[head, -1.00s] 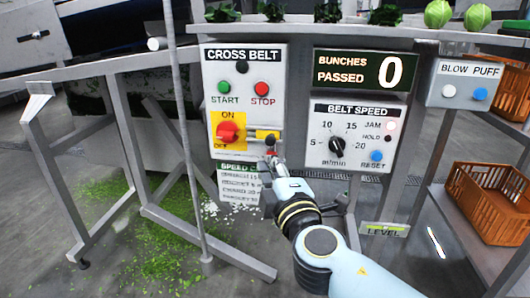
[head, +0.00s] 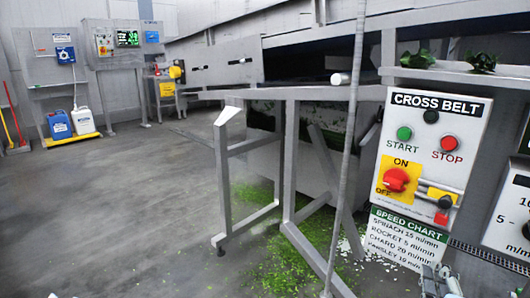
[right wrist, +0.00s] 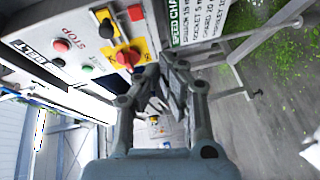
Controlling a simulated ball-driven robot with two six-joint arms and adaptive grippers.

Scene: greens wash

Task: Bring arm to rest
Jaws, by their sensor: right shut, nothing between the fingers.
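My right gripper (head: 440,278) shows at the bottom right edge of the head view, below the cross belt panel (head: 462,115). Its grey fingers fill the middle of the right wrist view (right wrist: 168,88), shut with nothing held between them. The panel, with its red rotary switch (head: 396,179) on a yellow plate, is apart from the fingers in the head view. The panel also shows in the right wrist view (right wrist: 35,30), at the upper left. Most of my right arm is out of the head view. My left gripper is not in view.
The speed chart (head: 405,240) hangs under the panel. A grey metal frame (head: 232,180) and a thin upright pole (head: 345,150) stand left of it. Green scraps (head: 260,245) litter the floor. Blue and white jugs (head: 60,124) stand far left. The left floor is open.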

